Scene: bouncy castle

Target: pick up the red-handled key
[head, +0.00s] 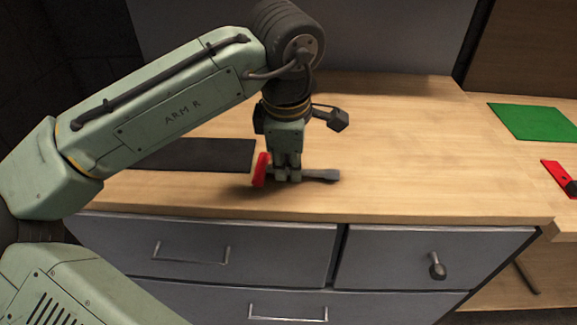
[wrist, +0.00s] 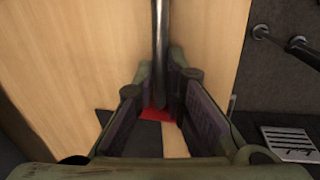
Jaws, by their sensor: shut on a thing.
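The red-handled key has a red handle (head: 260,169) and a grey metal shaft (head: 322,175). In the head view it is at the front part of the wooden counter, its handle left of my fingers and its shaft sticking out to the right. My gripper (head: 287,176) points down and is shut on the key, near the handle. In the wrist view the shaft (wrist: 160,45) runs upward from between my fingers (wrist: 162,110), and some red of the handle shows between them. The fingers hide the middle of the key. I cannot tell whether it touches the counter.
A dark flat mat (head: 190,154) lies on the counter to the left. At the right, a green sheet (head: 535,122) and another red item (head: 560,176) with a black part lie on a wooden surface. Grey drawers (head: 200,250) with handles are below the counter's front edge.

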